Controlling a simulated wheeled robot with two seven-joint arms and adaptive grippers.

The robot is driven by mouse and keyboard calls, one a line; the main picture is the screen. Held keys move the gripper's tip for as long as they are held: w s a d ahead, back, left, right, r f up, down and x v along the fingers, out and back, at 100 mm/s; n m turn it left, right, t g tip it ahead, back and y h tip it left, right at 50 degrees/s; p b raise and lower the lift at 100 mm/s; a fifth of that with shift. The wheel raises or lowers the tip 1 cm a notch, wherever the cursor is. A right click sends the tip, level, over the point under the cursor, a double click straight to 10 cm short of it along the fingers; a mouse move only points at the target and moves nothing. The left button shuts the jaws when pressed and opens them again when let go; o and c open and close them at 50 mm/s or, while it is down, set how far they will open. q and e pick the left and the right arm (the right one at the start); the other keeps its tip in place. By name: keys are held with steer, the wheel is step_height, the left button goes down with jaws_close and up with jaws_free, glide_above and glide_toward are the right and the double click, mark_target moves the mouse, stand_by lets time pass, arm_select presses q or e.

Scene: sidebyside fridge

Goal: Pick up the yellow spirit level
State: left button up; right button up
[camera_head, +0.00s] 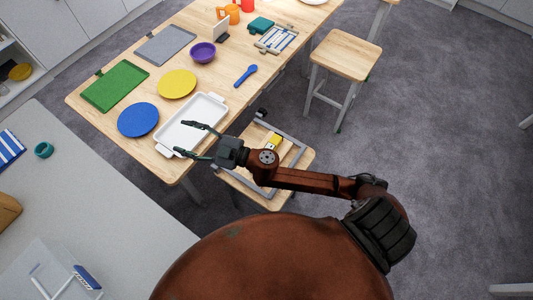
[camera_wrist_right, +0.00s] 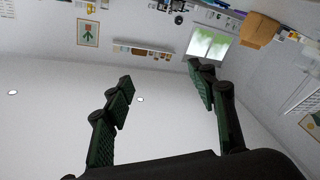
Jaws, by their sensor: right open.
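A small yellow object (camera_head: 274,141), likely the spirit level, lies on the wooden seat (camera_head: 295,158) beside the table in the head view. It is partly hidden behind my right arm, so its full length cannot be seen. My right gripper (camera_head: 182,139) is open and empty. In the head view it appears over the white tray (camera_head: 207,112), to the left of the yellow object and apart from it. In the right wrist view the open fingers (camera_wrist_right: 163,93) have only wall and ceiling between them. My left gripper is not in view.
The wooden table (camera_head: 225,85) holds a blue plate (camera_head: 138,120), a yellow plate (camera_head: 177,84), a purple bowl (camera_head: 203,52) and a blue spoon (camera_head: 246,75). A grey counter (camera_head: 95,205) is at left. A stool (camera_head: 346,55) stands at right, with open floor below it.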

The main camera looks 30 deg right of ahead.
steer(key=s+a+f+n+g+y, duration=0.2)
steer(key=s+a+n+g+y, duration=0.1)
steer(key=a+n+g, duration=0.25)
steer(key=n+g+h, duration=0.4)
steer(key=g+h, duration=0.5)
steer(key=h, duration=0.6)
glide_above(267, 145)
steer(key=s+a, duration=0.2)
steer(key=a, duration=0.1)
steer(key=f, duration=2)
steer(key=shift+s+d+f, duration=0.2)
steer(key=shift+d+f, duration=0.05)
steer(key=shift+d+f+m, duration=0.15)
steer(key=shift+d+f, duration=0.05)
steer(key=shift+f, duration=0.4)
steer(key=shift+d+f+m, duration=0.1)
steer(key=shift+d+f, duration=0.1)
steer(key=shift+f, duration=0.35)
step_height(267, 145, down, 6)
steer(key=shift+r+b, duration=0.25)
steer(key=shift+b, duration=0.55)
